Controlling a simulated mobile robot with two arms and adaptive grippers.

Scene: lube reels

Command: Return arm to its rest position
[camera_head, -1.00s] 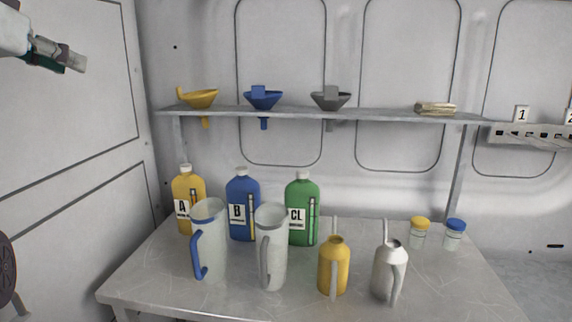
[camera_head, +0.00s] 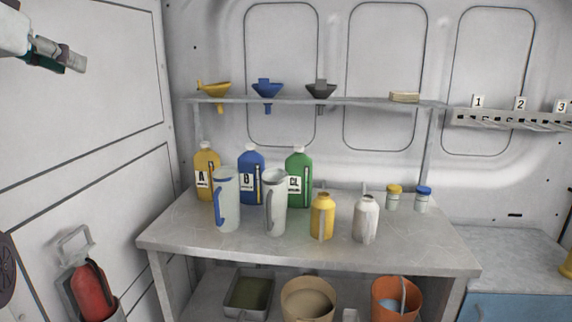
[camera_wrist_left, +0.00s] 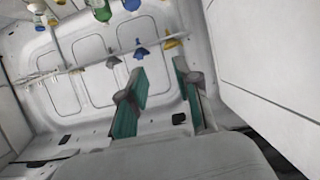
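My left gripper (camera_head: 62,56) is at the upper left of the head view, raised in front of the white wall and well away from the table and shelf. In the left wrist view its two green-padded fingers (camera_wrist_left: 160,76) stand apart with nothing between them, so it is open and empty. My right gripper is in neither view.
The metal table (camera_head: 400,262) holds several bottles, two jugs (camera_head: 229,205), two oil cans (camera_head: 322,218) and two small jars. Funnels (camera_head: 268,91) sit on the shelf (camera_head: 365,102) above. A red extinguisher (camera_head: 90,291) stands lower left. Buckets (camera_head: 308,301) stand under the table.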

